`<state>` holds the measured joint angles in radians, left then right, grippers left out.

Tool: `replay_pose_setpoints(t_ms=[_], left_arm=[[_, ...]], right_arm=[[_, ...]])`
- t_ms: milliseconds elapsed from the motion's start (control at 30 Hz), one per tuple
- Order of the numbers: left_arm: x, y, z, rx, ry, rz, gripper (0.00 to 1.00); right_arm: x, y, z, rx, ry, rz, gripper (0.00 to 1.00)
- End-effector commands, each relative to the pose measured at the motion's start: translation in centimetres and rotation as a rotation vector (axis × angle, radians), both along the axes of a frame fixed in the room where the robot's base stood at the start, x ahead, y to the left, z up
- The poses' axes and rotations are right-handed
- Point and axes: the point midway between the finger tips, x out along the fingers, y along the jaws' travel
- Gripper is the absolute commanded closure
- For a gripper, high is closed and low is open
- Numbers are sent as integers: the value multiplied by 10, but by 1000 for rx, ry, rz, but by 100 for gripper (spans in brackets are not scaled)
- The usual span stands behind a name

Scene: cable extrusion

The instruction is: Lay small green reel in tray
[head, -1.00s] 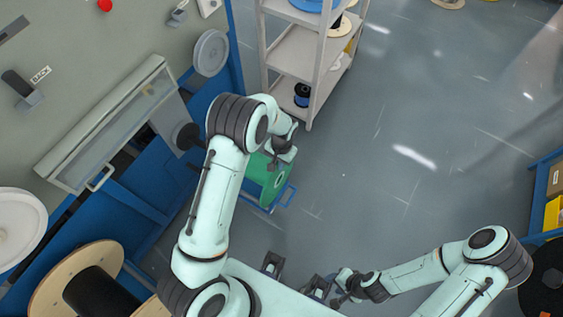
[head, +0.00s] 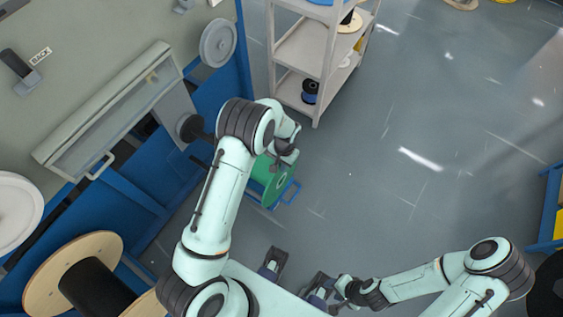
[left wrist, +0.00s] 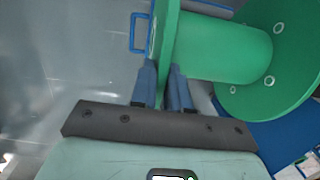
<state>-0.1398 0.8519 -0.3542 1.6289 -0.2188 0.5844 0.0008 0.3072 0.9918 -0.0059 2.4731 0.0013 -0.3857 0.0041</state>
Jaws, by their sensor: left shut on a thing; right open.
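The green reel (head: 270,181) shows in the head view just below the end of my left arm, partly hidden by it. In the left wrist view the reel (left wrist: 225,50) has a flange passing between the two blue-grey fingers of my left gripper (left wrist: 163,72), which is shut on it. The blue tray (head: 291,193) shows as a blue frame with a handle beside and below the reel; its handle (left wrist: 134,32) also shows in the wrist view. I cannot tell whether the reel touches it. My right gripper (head: 340,292) is open and apart from the reel, low in the head view.
A blue-framed machine (head: 150,190) with a grey top stands on the left. A grey shelf (head: 283,55) with reels stands at the top. A wooden reel (head: 105,247) is at lower left. The grey floor (head: 420,120) to the right is clear.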

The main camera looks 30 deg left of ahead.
Motion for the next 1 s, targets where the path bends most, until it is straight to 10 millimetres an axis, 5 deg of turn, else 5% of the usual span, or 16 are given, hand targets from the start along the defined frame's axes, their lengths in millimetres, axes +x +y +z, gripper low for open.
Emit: replay_pose_setpoints(t_ms=[533,1000], left_arm=[[-2,0,-35,0,4,0,100],[-4,3,-39,2,10,3,100]], right_arm=[[-5,0,-23,0,3,-1,55],[-5,0,-26,-1,2,-1,55]])
